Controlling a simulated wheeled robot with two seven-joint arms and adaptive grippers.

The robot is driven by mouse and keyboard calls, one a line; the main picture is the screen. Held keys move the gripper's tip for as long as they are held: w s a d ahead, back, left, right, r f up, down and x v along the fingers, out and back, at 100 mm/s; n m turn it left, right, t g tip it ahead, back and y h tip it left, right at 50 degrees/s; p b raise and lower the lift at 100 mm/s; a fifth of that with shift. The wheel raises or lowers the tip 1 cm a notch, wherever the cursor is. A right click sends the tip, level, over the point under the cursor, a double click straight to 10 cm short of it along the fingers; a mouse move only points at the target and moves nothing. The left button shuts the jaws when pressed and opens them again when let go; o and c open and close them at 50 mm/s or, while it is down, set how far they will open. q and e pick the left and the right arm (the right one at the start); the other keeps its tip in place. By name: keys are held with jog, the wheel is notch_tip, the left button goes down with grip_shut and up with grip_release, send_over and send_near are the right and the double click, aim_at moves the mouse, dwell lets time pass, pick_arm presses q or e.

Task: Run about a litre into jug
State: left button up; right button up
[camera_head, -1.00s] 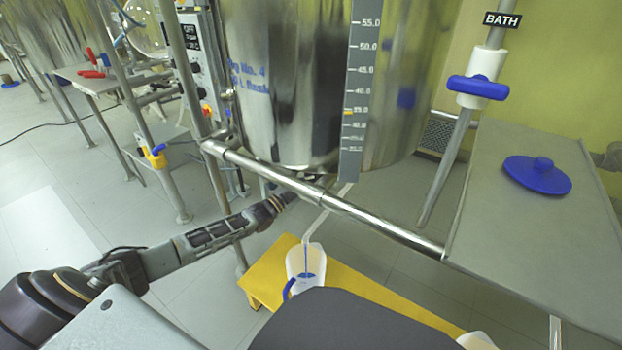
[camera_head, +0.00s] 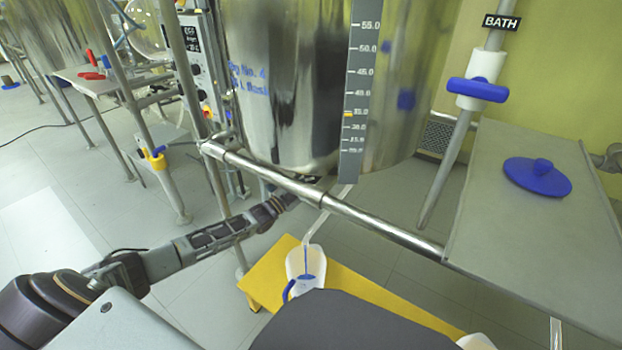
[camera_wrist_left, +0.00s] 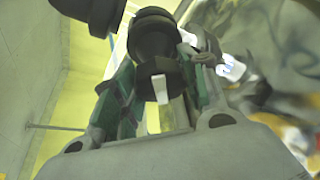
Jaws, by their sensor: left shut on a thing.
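A white jug (camera_head: 293,264) with a blue handle stands on a yellow platform (camera_head: 268,262), below the large steel vessel (camera_head: 290,90). A thin blue stream (camera_head: 307,256) falls from a pale spout (camera_head: 316,227) into the jug, and blue liquid (camera_head: 307,277) shows inside. The level cannot be read. My left gripper (camera_head: 284,197) reaches under the vessel's front rail. In the left wrist view my left gripper (camera_wrist_left: 158,100) is shut on a black handle-like part (camera_wrist_left: 153,70), probably the drain valve's. The vessel hides its far side. My right gripper is not in view.
A steel rail (camera_head: 290,187) crosses in front of the vessel, above my left arm. A grey table (camera_head: 530,240) with a blue lid (camera_head: 537,176) stands at right. A pipe with a blue-handled valve (camera_head: 478,88) is labelled BATH. Another white container (camera_head: 477,342) sits at the lower edge.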

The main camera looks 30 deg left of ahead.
pick_arm(q)
jog(key=shift+n, duration=0.4)
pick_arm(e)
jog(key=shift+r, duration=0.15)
